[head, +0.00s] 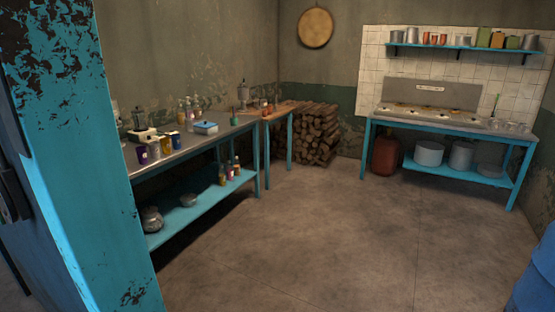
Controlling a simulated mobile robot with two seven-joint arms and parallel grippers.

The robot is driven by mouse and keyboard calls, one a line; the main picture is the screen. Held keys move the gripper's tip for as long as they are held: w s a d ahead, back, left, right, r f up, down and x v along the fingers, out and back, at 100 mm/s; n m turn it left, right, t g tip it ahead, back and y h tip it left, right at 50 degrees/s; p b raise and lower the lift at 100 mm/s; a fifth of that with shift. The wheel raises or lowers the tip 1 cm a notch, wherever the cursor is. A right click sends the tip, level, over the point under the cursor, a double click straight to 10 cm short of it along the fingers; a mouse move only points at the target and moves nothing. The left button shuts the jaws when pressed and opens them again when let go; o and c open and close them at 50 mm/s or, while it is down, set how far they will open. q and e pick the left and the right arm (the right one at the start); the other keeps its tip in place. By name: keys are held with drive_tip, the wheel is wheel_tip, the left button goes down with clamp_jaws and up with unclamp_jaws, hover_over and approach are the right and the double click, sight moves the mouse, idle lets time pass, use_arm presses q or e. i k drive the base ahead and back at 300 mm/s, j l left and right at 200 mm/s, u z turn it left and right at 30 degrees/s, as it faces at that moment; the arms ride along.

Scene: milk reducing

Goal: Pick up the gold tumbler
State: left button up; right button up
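A small gold tumbler (166,145) appears to stand in a row of tumblers near the front edge of the long left worktop (208,142). A purple tumbler (142,155) and a pale one (154,150) stand to its left. A dark blue tumbler (176,140) stands just to its right. They are small and far off, so details are hard to tell. Neither of my grippers is in view.
A chipped blue post (95,150) stands close on the left and hides the worktop's near end. A lower shelf (205,205) holds pots and bottles. A stove table (440,128) stands at the back right, a blue barrel (538,275) at right. The floor between is clear.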

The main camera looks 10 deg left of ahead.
sight(165, 142)
drive_tip(key=i+u, duration=0.45)
drive_tip(key=i+l+u, duration=0.25)
drive_tip(key=i+u, duration=0.15)
drive_tip(key=i, duration=0.15)
drive_tip(key=i+l+u, duration=0.45)
drive_tip(key=i+j, duration=0.05)
drive_tip(key=j, duration=0.05)
